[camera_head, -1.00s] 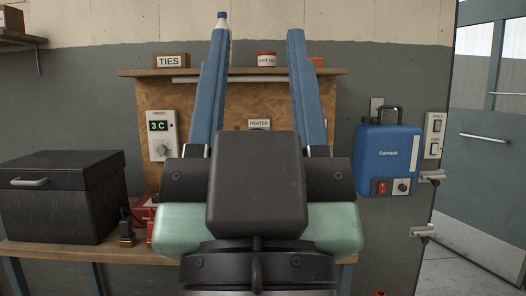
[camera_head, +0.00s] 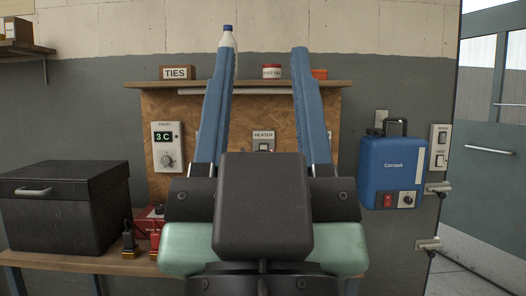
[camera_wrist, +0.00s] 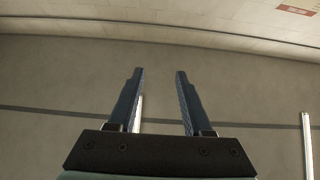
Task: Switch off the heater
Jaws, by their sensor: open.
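A small plate labelled HEATER (camera_head: 264,135) is on the wooden board at the back wall, with a switch (camera_head: 264,147) under its label, partly hidden behind my gripper. My gripper (camera_head: 264,50) points up and away in front of the board, its two blue fingers spread wide with nothing between them. The wrist view shows the open fingers (camera_wrist: 160,71) against bare wall and ceiling; no switch is in that view. A blue Corsock box (camera_head: 391,172) with a red switch (camera_head: 388,201) and a knob hangs on the wall to the right.
A thermostat panel reading 3 C (camera_head: 167,147) is on the board's left. A shelf (camera_head: 290,84) above holds a TIES box (camera_head: 177,72), a bottle and a red-labelled tub. A black case (camera_head: 65,208) stands on the bench at left. Two wall switches (camera_head: 440,147) are near the door at right.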

